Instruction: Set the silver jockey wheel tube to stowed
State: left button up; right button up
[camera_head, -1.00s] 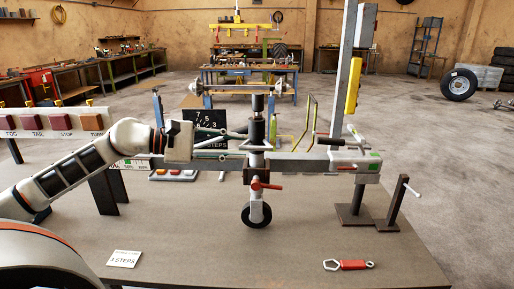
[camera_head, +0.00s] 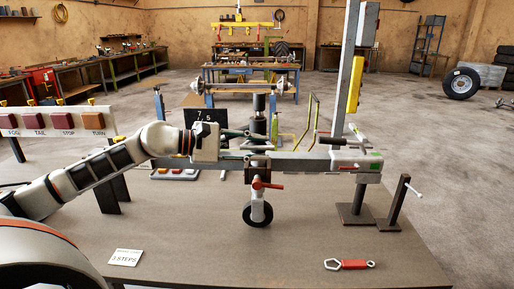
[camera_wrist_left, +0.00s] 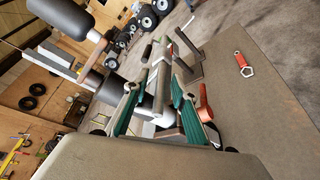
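The jockey wheel assembly stands upright at the drawbar (camera_head: 310,161) in the head view, with a dark upper section (camera_head: 258,128), a silver lower tube (camera_head: 257,199) and a black wheel (camera_head: 257,215) near the table surface. A red clamp handle (camera_head: 267,185) sticks out to the right; it also shows in the wrist view (camera_wrist_left: 204,101). My left gripper (camera_head: 248,145) is level with the upper section, just left of it. Its green-padded fingers are apart in the left wrist view (camera_wrist_left: 153,98), with a silver bar between them; I cannot tell contact. My right gripper is not in view.
A red-handled wrench (camera_head: 349,265) and a "3 STEPS" card (camera_head: 125,258) lie on the table (camera_head: 200,240). A lamp-switch board (camera_head: 60,121) stands at left. A dark post with a lever (camera_head: 396,205) stands at right. The table front is mostly clear.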

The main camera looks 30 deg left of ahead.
aim_at(256, 111)
pick_arm(q)
grip_shut()
notch_tip(256, 111, up, 11)
jog(key=shift+a+f+p, duration=0.1)
jog(key=shift+a+p, duration=0.05)
jog(key=shift+p, duration=0.95)
grip_release()
jog(key=shift+f, duration=0.15)
jog(key=shift+f, duration=0.15)
